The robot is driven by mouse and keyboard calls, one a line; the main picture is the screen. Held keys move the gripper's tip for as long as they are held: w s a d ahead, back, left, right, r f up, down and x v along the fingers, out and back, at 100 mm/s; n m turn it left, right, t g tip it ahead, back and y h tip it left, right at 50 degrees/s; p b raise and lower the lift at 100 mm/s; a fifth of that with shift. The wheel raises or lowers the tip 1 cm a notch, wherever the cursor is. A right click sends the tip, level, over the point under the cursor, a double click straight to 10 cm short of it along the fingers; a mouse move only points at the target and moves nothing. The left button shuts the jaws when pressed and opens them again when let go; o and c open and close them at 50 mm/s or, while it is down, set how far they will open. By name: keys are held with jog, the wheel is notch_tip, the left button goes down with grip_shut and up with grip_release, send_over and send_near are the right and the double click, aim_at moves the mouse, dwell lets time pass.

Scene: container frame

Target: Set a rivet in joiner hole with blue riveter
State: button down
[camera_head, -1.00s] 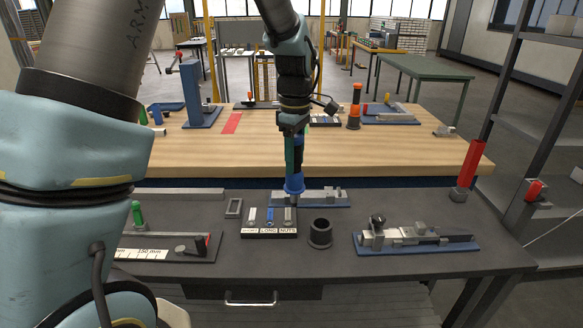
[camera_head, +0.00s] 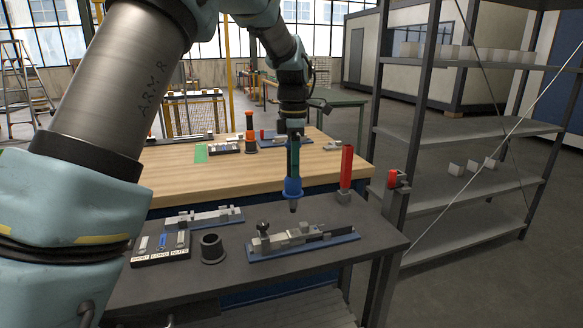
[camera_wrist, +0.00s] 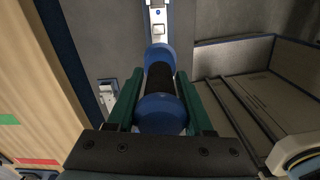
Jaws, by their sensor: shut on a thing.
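My gripper (camera_head: 293,150) has green fingers and is shut on the blue riveter (camera_head: 292,187). The riveter points down above the dark bench, its nose just behind the front right fixture (camera_head: 325,242), apparently clear of it. That fixture has a blue base, metal blocks and a dark-knobbed clamp. A second blue-based fixture with metal parts (camera_head: 203,217) lies to the left. In the wrist view, my fingers (camera_wrist: 160,82) flank the riveter (camera_wrist: 160,112), and a fixture strip with a small hole (camera_wrist: 157,18) shows beyond its nose. I cannot tell which piece is the joiner.
A labelled tray of rivets and nuts (camera_head: 160,257) and a black cup (camera_head: 212,249) stand on the bench's left. A metal shelf (camera_head: 480,201) rises on the right. A wooden table (camera_head: 220,170) lies behind.

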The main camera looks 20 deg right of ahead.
aim_at(293, 192)
notch_tip(293, 192, down, 5)
jog(key=b, duration=0.4)
jog(key=shift+f, duration=0.75)
jog(key=shift+p, duration=0.3)
dwell(0.7)
jog(key=shift+a+f+b, duration=0.1)
jog(key=shift+f+b, duration=0.25)
jog(key=shift+f, duration=0.55)
dwell(0.7)
jog(key=shift+r+p, duration=3.2)
jog(key=shift+r, duration=0.6)
